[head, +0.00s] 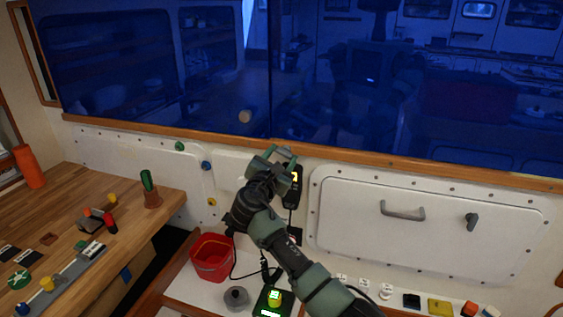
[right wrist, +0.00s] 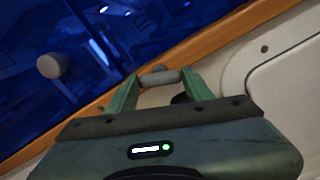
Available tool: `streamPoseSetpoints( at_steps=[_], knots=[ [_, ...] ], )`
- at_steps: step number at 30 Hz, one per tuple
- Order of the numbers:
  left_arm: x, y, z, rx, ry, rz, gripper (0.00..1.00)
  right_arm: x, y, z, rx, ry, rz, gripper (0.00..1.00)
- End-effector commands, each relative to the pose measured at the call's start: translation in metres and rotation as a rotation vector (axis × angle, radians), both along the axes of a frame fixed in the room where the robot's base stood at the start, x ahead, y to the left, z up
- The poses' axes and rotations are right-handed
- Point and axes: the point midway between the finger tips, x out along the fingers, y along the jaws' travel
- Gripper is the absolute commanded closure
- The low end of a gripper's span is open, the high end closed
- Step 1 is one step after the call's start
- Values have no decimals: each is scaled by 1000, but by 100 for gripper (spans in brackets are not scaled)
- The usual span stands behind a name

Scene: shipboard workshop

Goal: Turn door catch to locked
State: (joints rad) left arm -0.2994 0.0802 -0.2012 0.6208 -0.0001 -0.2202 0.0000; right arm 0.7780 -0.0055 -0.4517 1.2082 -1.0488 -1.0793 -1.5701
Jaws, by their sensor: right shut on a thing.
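A white panel door (head: 440,245) is on the wall at the right in the head view. It has a grey bar handle (head: 403,211) and a small dark catch (head: 471,221) whose lever hangs roughly downward. My right gripper (head: 284,155) is well left of that door, just below the wooden window ledge. Its green fingers are shut on a small grey rounded piece (right wrist: 160,77), seen between the fingertips in the right wrist view. I cannot tell whether this piece is fixed to the wall. My left gripper is not in view.
A black handset (head: 293,186) with a lit screen is on the wall close behind my right gripper. A red bucket (head: 212,257) stands below. A wooden bench (head: 140,215) with tools is at the left. A beige knob (head: 245,116) is on the blue window.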

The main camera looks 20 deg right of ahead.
Motion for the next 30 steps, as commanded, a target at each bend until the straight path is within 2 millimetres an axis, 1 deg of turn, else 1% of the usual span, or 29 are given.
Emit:
streamPoseSetpoints(
  at_steps=[1, 21, 30],
  knots=[
    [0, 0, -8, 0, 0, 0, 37, 0, 0, -3, 40, -27, 0, 90],
    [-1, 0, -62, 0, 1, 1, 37, 0, 0, -5, 567, -384, 1, 90],
    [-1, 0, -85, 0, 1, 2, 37, 0, 0, -5, 775, -523, 0, 90]
  ],
)
